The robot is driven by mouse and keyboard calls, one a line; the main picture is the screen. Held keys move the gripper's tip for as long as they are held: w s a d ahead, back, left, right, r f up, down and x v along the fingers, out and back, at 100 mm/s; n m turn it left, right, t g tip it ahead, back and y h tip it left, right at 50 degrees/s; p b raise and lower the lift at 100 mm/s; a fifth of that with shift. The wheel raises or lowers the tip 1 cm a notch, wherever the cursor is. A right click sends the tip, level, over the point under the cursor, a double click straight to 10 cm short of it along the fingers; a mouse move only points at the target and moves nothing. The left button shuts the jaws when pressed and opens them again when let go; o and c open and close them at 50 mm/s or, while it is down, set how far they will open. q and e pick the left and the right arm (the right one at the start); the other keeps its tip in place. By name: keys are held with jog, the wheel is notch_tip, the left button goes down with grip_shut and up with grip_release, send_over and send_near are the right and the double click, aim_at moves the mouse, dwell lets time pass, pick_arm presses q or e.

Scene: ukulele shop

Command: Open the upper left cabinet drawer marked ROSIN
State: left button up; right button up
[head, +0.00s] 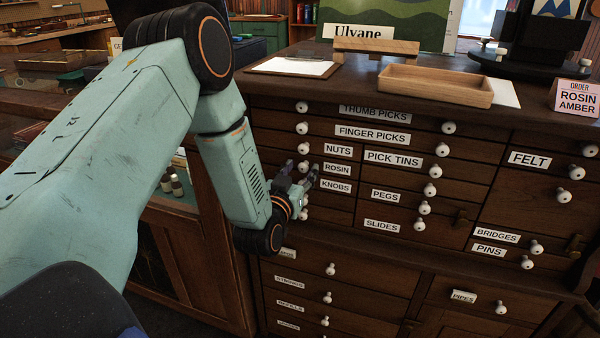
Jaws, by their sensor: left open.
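The dark wooden cabinet (460,205) fills the middle and right of the head view. Its small drawer labelled ROSIN (338,170) is in the left column, below NUTS and above KNOBS, and looks flush with the front. A round white knob (303,166) sits at the left of the ROSIN label. My left gripper (302,168) is open, its two dark fingers pointing at the cabinet on either side of this knob. I cannot tell whether the fingers touch it. My left forearm hides the cabinet's left edge. My right gripper is out of view.
Other labelled drawers with protruding white knobs surround the ROSIN drawer closely. On the cabinet top are a clipboard (293,67), a shallow wooden tray (435,86) and an order card (576,97) reading ROSIN AMBER. A glass display case stands at the left behind my arm.

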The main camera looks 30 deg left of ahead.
pick_arm(q)
jog(key=shift+w+d+f, duration=0.1)
jog(key=shift+w, duration=0.2)
jog(key=shift+c, duration=0.2)
jog(key=shift+s, duration=0.15)
jog(key=c, duration=0.5)
grip_shut()
